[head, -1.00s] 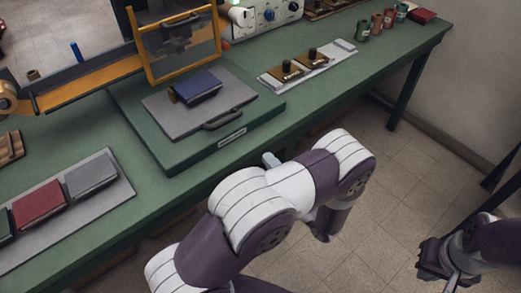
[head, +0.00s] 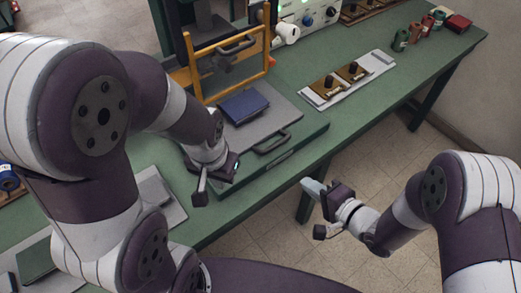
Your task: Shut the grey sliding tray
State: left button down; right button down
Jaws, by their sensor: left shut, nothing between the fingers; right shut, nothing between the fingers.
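The grey sliding tray (head: 285,118) is drawn out toward me on a dark green base (head: 308,134), in front of a yellow guard frame. A dark handle (head: 272,143) stands along its front edge. A blue book (head: 245,106) lies on the tray. My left gripper (head: 216,184) is shut and empty at the base's near left corner, left of the handle; I cannot tell if it touches the base. My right gripper (head: 319,210) is shut and empty, over the floor beyond the bench's front edge, apart from the tray.
The yellow guard frame (head: 268,38) stands upright behind the tray. A white board with two brown pieces (head: 329,88) lies to the right. Several small tins (head: 401,40) stand at the far right. A grey board (head: 160,192) lies at left, partly behind my arm.

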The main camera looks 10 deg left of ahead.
aim_at(242, 125)
jog(key=x, duration=0.4)
jog(key=r+x, duration=0.1)
jog(key=x, duration=0.3)
jog(key=b+x, duration=0.1)
jog(key=x, duration=0.3)
jog(key=shift+w+a+r, duration=0.15)
jog(key=shift+w+r, duration=0.05)
jog(key=shift+w, duration=0.05)
jog(key=shift+w+a+r, duration=0.1)
jog(key=shift+w+a, duration=0.2)
jog(key=shift+a, duration=0.05)
jog(key=shift+a, duration=0.1)
jog(key=w+a+b, duration=0.1)
jog(key=w+a, duration=0.2)
jog(key=a, duration=0.1)
jog(key=w+a+b, duration=0.1)
jog(key=w+a, duration=0.2)
jog(key=a, duration=0.1)
jog(key=w+a+b, duration=0.1)
jog(key=w+a, duration=0.3)
jog(key=shift+a+b, duration=0.25)
jog(key=shift+b, duration=0.15)
jog(key=shift+w+a, duration=0.15)
jog(key=shift+a, duration=0.1)
jog(key=shift+w+a+r, duration=0.1)
jog(key=shift+a+r, duration=0.05)
